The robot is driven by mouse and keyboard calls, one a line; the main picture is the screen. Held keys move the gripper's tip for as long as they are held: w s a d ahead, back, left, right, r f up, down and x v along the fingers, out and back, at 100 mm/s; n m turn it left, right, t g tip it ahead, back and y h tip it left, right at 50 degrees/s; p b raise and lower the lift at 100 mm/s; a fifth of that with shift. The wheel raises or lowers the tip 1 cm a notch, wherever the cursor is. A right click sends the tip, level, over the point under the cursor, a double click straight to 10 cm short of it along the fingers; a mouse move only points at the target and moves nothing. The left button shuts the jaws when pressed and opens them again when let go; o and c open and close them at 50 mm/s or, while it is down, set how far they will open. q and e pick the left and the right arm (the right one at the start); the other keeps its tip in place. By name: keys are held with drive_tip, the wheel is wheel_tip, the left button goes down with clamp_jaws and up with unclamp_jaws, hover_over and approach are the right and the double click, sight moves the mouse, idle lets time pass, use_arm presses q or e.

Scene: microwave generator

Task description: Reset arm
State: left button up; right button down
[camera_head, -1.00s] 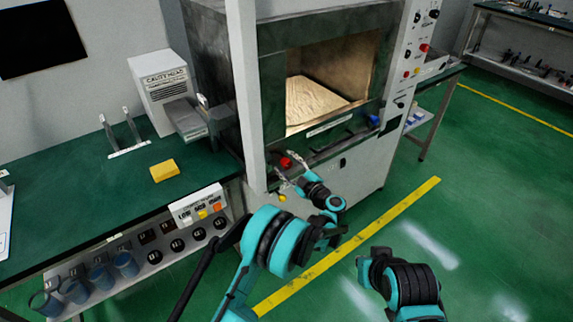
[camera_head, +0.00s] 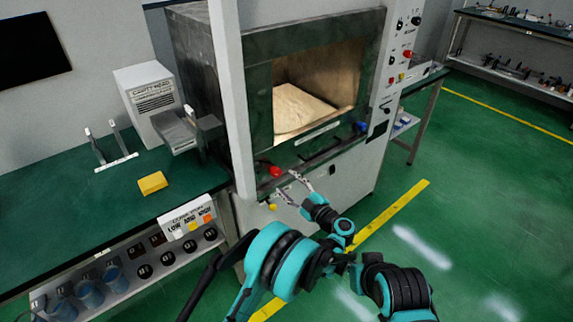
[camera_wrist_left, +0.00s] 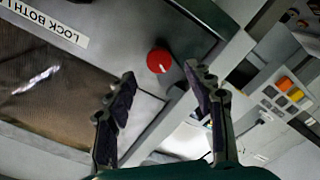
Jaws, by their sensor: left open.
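My left gripper (camera_head: 290,184) is open and empty in front of the microwave machine (camera_head: 350,165), just below and right of a red knob (camera_head: 276,171). In the left wrist view its two fingers (camera_wrist_left: 159,80) stand apart. The red knob (camera_wrist_left: 160,61) shows between and beyond the fingertips, and I see no contact. A teal and black part of my right arm shows at the lower right of the head view; its gripper is not visible.
The machine's chamber is open, with a pale slab (camera_head: 300,108) inside. A green bench (camera_head: 90,205) on the left holds a yellow block (camera_head: 153,182) and a white box (camera_head: 150,92). Green floor (camera_head: 470,220) is clear at right.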

use_arm(q)
wheel_tip(320, 180, up, 28)
drive_tip(key=a+m+t+h, duration=0.3)
drive_tip(key=m+t+h, duration=0.3)
drive_tip(key=m+h, duration=0.65)
drive_tip(key=s+a+f+m+g, duration=0.1)
drive_tip(key=s+a+f+g, duration=0.3)
drive_tip(key=s, duration=0.7)
drive_tip(key=s+a+f+m+g+y, duration=0.1)
drive_tip(key=s+a+f+g, duration=0.4)
drive_tip(key=s+a+f, duration=0.3)
drive_tip(key=s+a+f+m+g+y, duration=0.1)
drive_tip(key=s+a+f+g, duration=0.3)
drive_tip(key=s+f, duration=0.5)
drive_tip(key=s+a, duration=0.2)
drive_tip(key=s, duration=0.4)
drive_tip(key=shift+s+a+f+g, duration=0.2)
drive_tip(key=shift+a+f+g, duration=0.1)
drive_tip(key=shift+a+f, duration=0.1)
drive_tip(key=shift+m, duration=0.25)
